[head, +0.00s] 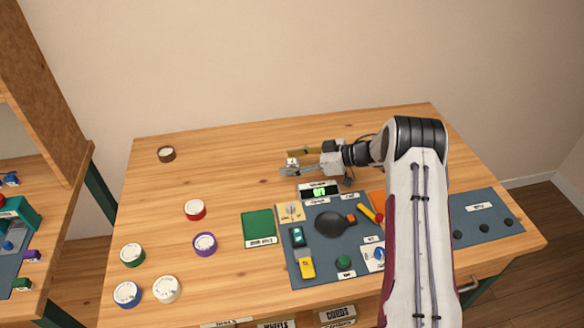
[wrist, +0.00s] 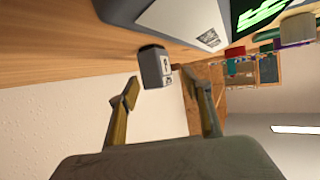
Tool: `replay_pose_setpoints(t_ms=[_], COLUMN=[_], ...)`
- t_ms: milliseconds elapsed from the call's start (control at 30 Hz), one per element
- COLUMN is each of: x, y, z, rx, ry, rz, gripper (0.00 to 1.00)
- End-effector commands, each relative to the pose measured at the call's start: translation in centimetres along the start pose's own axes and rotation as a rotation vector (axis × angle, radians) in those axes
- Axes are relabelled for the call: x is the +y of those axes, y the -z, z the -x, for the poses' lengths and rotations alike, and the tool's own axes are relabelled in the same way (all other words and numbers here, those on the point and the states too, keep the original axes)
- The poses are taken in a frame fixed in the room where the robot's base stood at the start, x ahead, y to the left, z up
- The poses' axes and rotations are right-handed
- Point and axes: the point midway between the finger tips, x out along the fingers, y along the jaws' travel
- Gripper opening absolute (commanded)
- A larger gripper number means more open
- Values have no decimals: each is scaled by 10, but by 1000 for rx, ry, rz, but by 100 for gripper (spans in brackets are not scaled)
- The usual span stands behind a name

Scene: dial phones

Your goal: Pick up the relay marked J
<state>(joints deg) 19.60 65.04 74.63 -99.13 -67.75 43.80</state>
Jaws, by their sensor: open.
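A small dark grey block with a pale marked face (wrist: 154,66), likely the relay, shows in the wrist view just beyond and between my fingertips. Its letter is too small to read. In the head view, a small pale and dark item (head: 292,162) shows between my fingers, apparently the same block. My gripper (head: 287,163) is open at the back middle of the table, reaching left. In the wrist view, my gripper's (wrist: 160,80) two brass-coloured fingers stand apart with a gap around the block's line. I cannot tell whether either finger touches it.
A box with a green display (head: 319,190) stands just in front of my gripper. A green pad (head: 258,228) and several round dials lie left. The back left of the table is mostly clear.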

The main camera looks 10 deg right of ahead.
Motion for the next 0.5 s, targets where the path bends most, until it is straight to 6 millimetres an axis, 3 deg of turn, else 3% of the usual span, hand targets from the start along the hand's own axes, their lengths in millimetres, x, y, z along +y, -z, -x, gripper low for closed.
replay_pose_setpoints(t_ms=[500], x=[0], y=[0], z=[-1], rx=[1], ry=[0], rz=[0], gripper=[49])
